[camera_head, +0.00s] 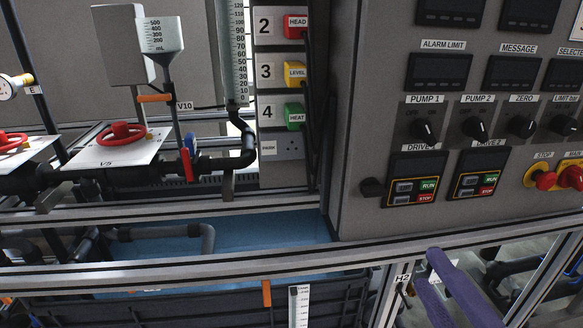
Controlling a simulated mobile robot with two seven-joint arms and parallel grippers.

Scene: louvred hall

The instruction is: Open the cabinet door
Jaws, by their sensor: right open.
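The grey control cabinet (368,130) fills the right half of the head view. Its front carries displays, knobs and drive keypads, and it looks closed. A small black latch or knob (373,187) sits near the front's lower left edge. My right gripper (423,262) shows as two purple fingers at the bottom right. It is open, with nothing visible between its fingers, below the cabinet and the metal rail. It appears apart from the latch. My left gripper is not in view.
An aluminium rail (230,265) crosses in front below the cabinet. A red valve wheel (121,133), pipes and a measuring vessel (160,36) stand at the left. A blue tank (270,235) lies behind the rail. A red stop button (545,180) is on the cabinet's right.

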